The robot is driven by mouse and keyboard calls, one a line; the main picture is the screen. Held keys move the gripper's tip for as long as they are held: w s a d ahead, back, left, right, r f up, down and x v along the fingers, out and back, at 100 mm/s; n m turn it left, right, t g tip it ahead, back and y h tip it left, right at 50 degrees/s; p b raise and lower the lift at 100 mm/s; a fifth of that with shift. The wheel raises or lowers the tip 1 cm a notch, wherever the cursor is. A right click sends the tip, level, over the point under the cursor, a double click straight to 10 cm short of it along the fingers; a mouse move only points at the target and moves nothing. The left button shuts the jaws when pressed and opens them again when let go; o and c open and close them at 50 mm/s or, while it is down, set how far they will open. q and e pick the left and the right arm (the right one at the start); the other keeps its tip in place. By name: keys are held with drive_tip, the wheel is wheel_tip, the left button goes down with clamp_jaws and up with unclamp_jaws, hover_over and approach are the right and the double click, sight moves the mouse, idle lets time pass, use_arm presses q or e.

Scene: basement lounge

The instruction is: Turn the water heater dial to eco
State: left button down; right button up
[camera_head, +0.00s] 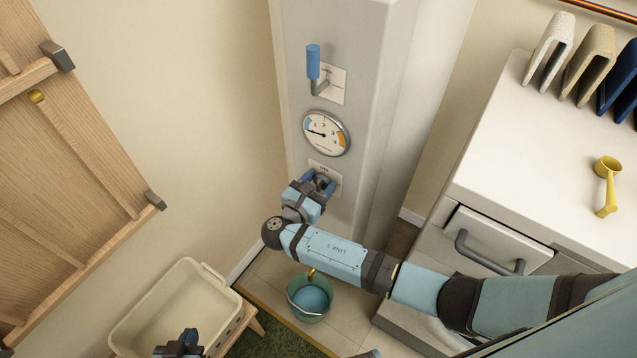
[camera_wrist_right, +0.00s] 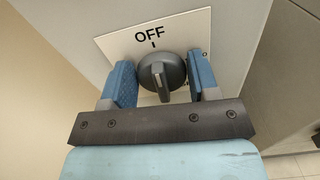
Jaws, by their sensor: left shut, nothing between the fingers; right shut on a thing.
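The water heater dial (camera_wrist_right: 161,74) is a dark grey round knob with a raised grip bar, on a white plate (camera_wrist_right: 120,42) marked OFF. The bar stands nearly upright, its top close to the tick under OFF. No eco label can be read; the plate's lower part is hidden by the gripper. My right gripper (camera_head: 318,184) is shut on the dial, with one blue finger on each side of it in the wrist view (camera_wrist_right: 161,84). In the head view its fingers cover most of the dial. My left gripper (camera_head: 182,344) is shut and empty at the bottom, in front of a cream tub.
Above the dial on the white heater column (camera_head: 380,60) are a round gauge (camera_head: 326,133) and a blue-handled lever (camera_head: 313,62). The cream tub (camera_head: 150,305) stands lower left, a green bucket (camera_head: 309,312) below. A white-topped cabinet (camera_head: 540,165) with a yellow scoop (camera_head: 607,185) is right.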

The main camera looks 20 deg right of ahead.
drive_tip(key=m, duration=0.2)
drive_tip(key=m+b, duration=0.1)
drive_tip(key=m, duration=0.1)
drive_tip(key=shift+s+f, duration=0.2)
drive_tip(key=m+b, duration=0.2)
drive_tip(key=m, duration=0.1)
drive_tip(key=shift+d+f+m, duration=0.15)
drive_tip(key=shift+m, duration=0.15)
drive_tip(key=shift+s+f+m+b, duration=0.1)
drive_tip(key=shift+m+b, duration=0.65)
drive_tip(key=shift+m, duration=0.15)
drive_tip(key=m+b, duration=0.3)
drive_tip(key=shift+d+f+m, duration=0.1)
drive_tip(key=shift+m, duration=0.3)
drive_tip(key=shift+s+m+b, duration=0.1)
drive_tip(key=shift+m+b, duration=0.5)
drive_tip(key=shift+m, duration=0.1)
use_arm(q)
wheel_tip(320, 180, down, 7)
drive_tip(key=shift+w+d+n, duration=0.3)
drive_tip(key=shift+w+n, duration=0.05)
drive_tip(key=shift+n, duration=0.05)
drive_tip(key=shift+d+f+g, duration=0.1)
drive_tip(key=shift+f+g, duration=0.05)
drive_tip(key=shift+g, duration=0.15)
